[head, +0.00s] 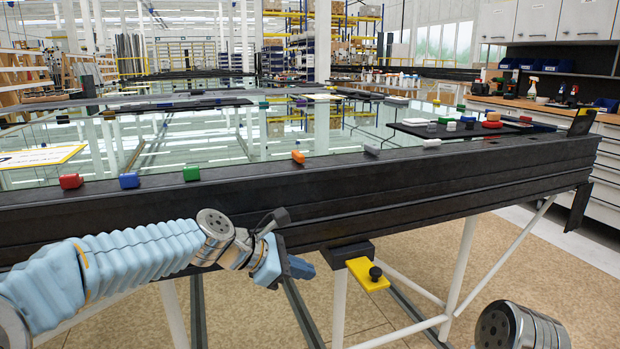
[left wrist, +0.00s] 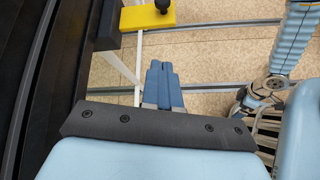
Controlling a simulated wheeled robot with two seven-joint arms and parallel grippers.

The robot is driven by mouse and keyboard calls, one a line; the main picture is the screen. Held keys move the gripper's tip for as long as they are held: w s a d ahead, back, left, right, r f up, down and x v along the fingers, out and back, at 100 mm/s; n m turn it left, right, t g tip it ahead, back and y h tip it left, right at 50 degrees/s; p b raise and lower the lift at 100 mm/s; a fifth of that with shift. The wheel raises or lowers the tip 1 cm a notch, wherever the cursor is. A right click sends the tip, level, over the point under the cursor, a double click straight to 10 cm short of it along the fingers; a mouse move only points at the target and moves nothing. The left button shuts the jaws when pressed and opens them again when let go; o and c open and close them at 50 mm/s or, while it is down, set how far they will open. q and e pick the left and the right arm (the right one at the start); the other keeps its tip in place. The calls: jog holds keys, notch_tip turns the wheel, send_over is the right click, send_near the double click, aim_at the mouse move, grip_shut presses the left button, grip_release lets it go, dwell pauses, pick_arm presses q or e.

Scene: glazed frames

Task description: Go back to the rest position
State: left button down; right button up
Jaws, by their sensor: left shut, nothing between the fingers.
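My left gripper (head: 300,268) hangs in front of the near side of the long black frame table, below its top edge. In the left wrist view its two blue fingers (left wrist: 161,70) are together with nothing between them. It touches nothing that I can see. Only a rounded metal joint of my right arm shows at the bottom right of the head view; the right gripper is not visible there.
The glazed table's black front rail (head: 400,190) runs across the view. A yellow plate with a black knob (head: 369,275) sticks out below it, right of my left gripper. Red (head: 71,181), blue (head: 129,180) and green (head: 191,173) blocks sit along the rail.

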pick_arm(q)
jog(key=s+a+f+m+g+y, duration=0.1)
jog(key=s+a+f+m+y, duration=0.15)
jog(key=f, duration=1.25)
jog(key=s+a+f+m+g+y, duration=0.1)
jog(key=s+a+f+m+y, duration=0.2)
jog(key=f, duration=1.1)
jog(key=s+a+f+m+g, duration=0.1)
jog(key=s+f+m, duration=0.5)
jog(key=s+f, duration=0.2)
jog(key=s+a+f+m+g, duration=0.1)
jog(key=s+a+f+m, duration=0.1)
jog(key=s+f+m, duration=0.4)
jog(key=s+f, duration=0.3)
jog(key=s, duration=0.2)
jog(key=shift+s+a, duration=0.3)
jog(key=shift+s, duration=0.05)
